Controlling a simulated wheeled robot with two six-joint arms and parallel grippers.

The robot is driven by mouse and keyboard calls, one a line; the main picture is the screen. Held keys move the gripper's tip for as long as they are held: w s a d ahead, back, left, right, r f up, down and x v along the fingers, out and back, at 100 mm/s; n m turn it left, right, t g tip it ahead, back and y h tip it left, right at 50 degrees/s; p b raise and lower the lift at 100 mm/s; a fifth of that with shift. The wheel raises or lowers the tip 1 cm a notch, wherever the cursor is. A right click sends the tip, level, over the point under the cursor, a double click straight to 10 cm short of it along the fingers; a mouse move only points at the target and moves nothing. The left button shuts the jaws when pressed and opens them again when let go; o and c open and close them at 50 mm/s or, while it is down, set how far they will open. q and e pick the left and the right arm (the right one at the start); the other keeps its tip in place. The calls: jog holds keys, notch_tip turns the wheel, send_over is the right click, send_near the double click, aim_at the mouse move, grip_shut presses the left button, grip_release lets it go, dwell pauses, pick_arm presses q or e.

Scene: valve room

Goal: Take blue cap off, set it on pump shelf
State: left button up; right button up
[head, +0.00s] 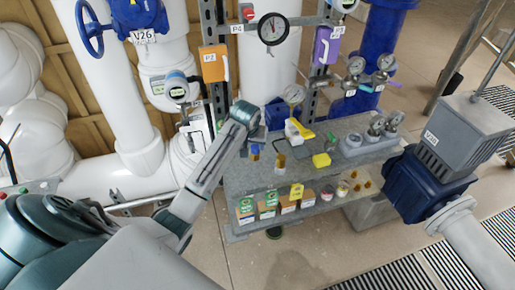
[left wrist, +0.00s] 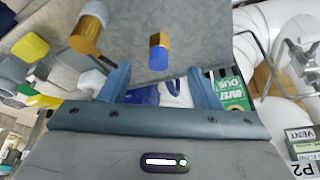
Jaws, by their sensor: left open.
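The blue cap (head: 254,149) sits on a small brass-coloured fitting at the left of the grey bench (head: 240,180). In the left wrist view the blue cap (left wrist: 159,59) lies just beyond my fingertips, roughly centred between them. The left gripper (left wrist: 161,76) shows both fingers apart at the bottom of the wrist view. My right gripper is not in view. No surface is clearly marked as the pump shelf.
Gauges (head: 377,125) stand at the back right. A blue-grey pump (head: 428,185) is at the right. Some bench surface between the items is bare.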

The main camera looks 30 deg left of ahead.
pick_arm(q)
notch_tip(320, 180, up, 2)
jog(key=w, duration=0.2)
jog(key=p, duration=0.3)
send_over(255, 147)
jog(key=s, duration=0.2)
jog(key=shift+n, duration=0.3)
jog(key=f, duration=0.5)
jog(key=shift+w+d+f, duration=0.1)
jog(key=shift+w+d, duration=0.05)
jog(key=shift+d, duration=0.2)
jog(key=p+x, duration=0.1)
jog(key=x, duration=0.2)
jog(key=shift+w+f+p, duration=0.2)
jog(key=shift+f+p, duration=0.1)
jog(key=shift+f, duration=0.4)
jog(key=shift+c, duration=0.3)
jog(key=c, duration=0.9)
